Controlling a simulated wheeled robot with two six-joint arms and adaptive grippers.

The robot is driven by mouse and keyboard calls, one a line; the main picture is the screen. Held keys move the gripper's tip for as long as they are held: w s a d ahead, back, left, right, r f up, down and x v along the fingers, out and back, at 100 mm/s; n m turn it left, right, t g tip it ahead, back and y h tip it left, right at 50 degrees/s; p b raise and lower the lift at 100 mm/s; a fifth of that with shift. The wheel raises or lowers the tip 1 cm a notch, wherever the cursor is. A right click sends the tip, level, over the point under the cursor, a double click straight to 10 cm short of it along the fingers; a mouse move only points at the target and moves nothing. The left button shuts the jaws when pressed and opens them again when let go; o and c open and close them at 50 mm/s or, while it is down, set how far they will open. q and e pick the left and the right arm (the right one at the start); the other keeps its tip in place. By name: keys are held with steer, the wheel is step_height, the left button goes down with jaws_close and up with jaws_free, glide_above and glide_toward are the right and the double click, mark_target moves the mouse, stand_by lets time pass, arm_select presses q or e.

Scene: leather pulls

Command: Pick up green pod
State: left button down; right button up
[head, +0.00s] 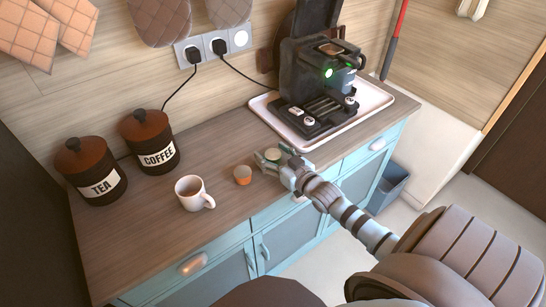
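The green pod (273,154) stands on the wooden counter near its front edge, left of the coffee machine's tray. My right gripper (271,159) reaches in from the lower right, and its fingers are around the pod, one on the near side and one on the far side. The fingers hide part of the pod. I cannot tell whether they press on it or stand a little apart from it. My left gripper is not in view.
An orange pod (243,175) and a white mug (191,193) stand left of my gripper. TEA (90,172) and COFFEE (150,142) canisters stand at the back left. The coffee machine (318,75) sits on a white tray (373,97). The counter's front left is clear.

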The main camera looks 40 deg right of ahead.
steer(key=c, duration=0.8)
steer(key=shift+r, duration=0.15)
step_height(320, 180, up, 11)
steer(key=p, duration=1)
step_height(320, 180, up, 17)
steer(key=p, duration=0.2)
glide_above(273, 154)
steer(key=shift+f, duration=0.2)
